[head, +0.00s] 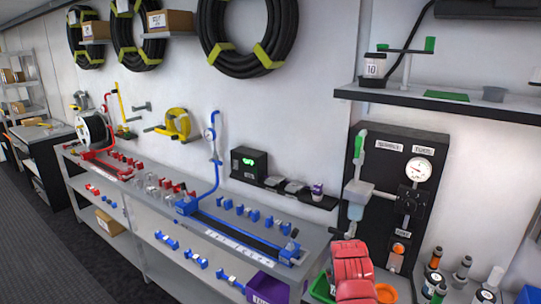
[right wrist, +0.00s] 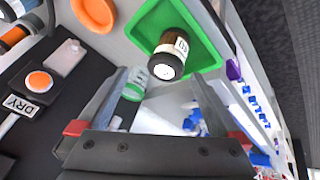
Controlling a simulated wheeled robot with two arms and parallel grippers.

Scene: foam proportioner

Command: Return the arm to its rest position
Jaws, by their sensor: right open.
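My right gripper (right wrist: 163,88) is open in the right wrist view, with two grey fingers spread apart and nothing held between them. Beyond the fingers, a dark brown bottle (right wrist: 170,58) with a white label and black cap is seen against a green tray (right wrist: 203,52). In the head view a red part of my arm (head: 352,270) reaches in at the bottom, in front of the green tray (head: 322,287). My right gripper cannot be made out there. My left arm and gripper are not in view.
A black panel (head: 398,160) with a gauge and orange button stands beyond the arm, under a wall shelf (head: 450,103). Several bottles (head: 462,272) stand at the right. An orange dish (head: 386,293) is close beside the arm. A long grey bench (head: 150,205) runs left.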

